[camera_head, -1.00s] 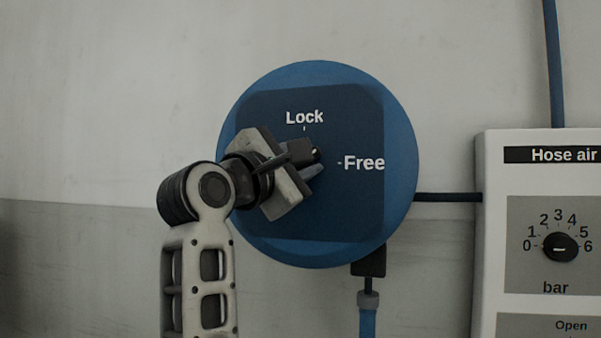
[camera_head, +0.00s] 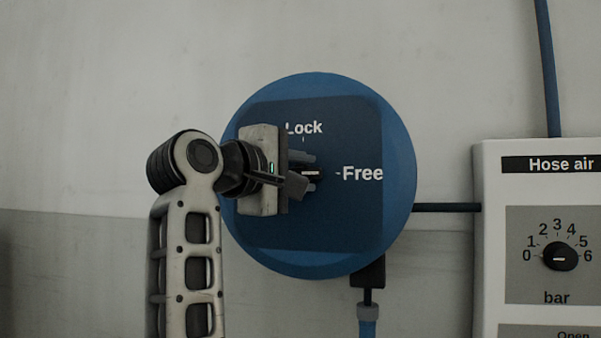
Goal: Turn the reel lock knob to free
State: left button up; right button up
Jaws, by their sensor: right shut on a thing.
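The blue round hose reel (camera_head: 398,190) is on the wall, with a dark square plate (camera_head: 345,225) marked "Lock" at the top and "Free" at the right. The small dark lock knob (camera_head: 312,174) is at the plate's middle, and its pale pointer line lies about level, towards the "Free" mark. My right gripper (camera_head: 302,172) reaches in from the left and is shut on the knob, with its fingers above and below it. The fingers hide part of the knob. My left gripper is not in view.
A white hose air panel (camera_head: 490,230) stands at the right, with a black bar dial (camera_head: 559,257). A dark pipe (camera_head: 447,207) joins it to the reel. A blue hose (camera_head: 368,322) hangs under the reel. The wall at the upper left is bare.

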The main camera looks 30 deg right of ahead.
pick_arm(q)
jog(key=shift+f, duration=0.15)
pick_arm(e)
jog(key=o, duration=0.7)
jog(key=shift+a, duration=0.15)
pick_arm(q)
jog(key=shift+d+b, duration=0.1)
jog(key=shift+b, duration=0.7)
pick_arm(e)
jog(key=v, duration=1.5)
jog(key=shift+s+a, duration=0.15)
jog(key=shift+a, duration=0.15)
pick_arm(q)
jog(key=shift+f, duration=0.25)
